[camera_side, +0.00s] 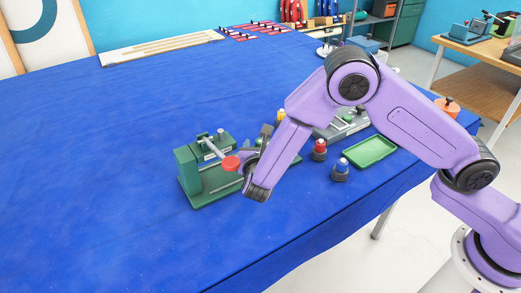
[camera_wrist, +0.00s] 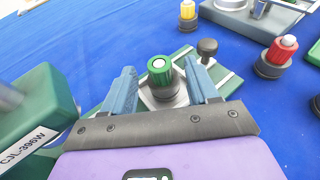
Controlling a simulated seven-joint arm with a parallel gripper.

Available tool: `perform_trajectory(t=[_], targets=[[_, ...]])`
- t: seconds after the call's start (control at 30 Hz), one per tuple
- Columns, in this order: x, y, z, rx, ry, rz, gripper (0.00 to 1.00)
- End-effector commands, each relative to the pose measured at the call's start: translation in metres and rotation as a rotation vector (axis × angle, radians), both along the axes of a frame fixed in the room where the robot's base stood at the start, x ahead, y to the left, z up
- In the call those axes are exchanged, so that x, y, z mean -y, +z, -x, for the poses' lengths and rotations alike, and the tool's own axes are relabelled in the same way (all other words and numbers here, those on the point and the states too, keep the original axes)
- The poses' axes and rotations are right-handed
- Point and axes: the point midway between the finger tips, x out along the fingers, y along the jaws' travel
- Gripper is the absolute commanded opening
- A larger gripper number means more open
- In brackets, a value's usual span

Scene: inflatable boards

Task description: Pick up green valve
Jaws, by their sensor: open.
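In the wrist view, the green valve (camera_wrist: 160,70) has a ribbed green cap with a pale round top. It stands upright in a grey metal seat on a green base plate (camera_wrist: 226,86). My gripper (camera_wrist: 161,76) is open, with one blue-grey finger on each side of the valve. I cannot tell whether either finger touches it. In the side view, my gripper (camera_side: 246,166) is low over the green fixture (camera_side: 190,172), which has a red knob (camera_side: 231,163). My arm and gripper largely hide the valve there.
A black knob (camera_wrist: 207,47) stands close to the right finger. A red-capped valve (camera_side: 319,148), a blue-capped valve (camera_side: 342,167) and a yellow-capped valve (camera_wrist: 188,13) stand nearby. A green tray (camera_side: 370,151) lies to the right. The blue cloth at left is clear.

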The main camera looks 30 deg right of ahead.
Motion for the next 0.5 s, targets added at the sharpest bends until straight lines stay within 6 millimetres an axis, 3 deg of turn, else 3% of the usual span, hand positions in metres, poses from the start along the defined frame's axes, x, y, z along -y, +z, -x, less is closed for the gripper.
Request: perform_trajectory(t=[0.2, 0.43, 0.5], targets=[[0.016, -0.007, -0.022, 0.000, -0.001, 0.000, 0.59], [0.016, -0.008, -0.023, 0.001, 0.000, -0.001, 0.59], [0.016, -0.008, -0.023, 0.001, 0.000, -0.001, 0.36]])
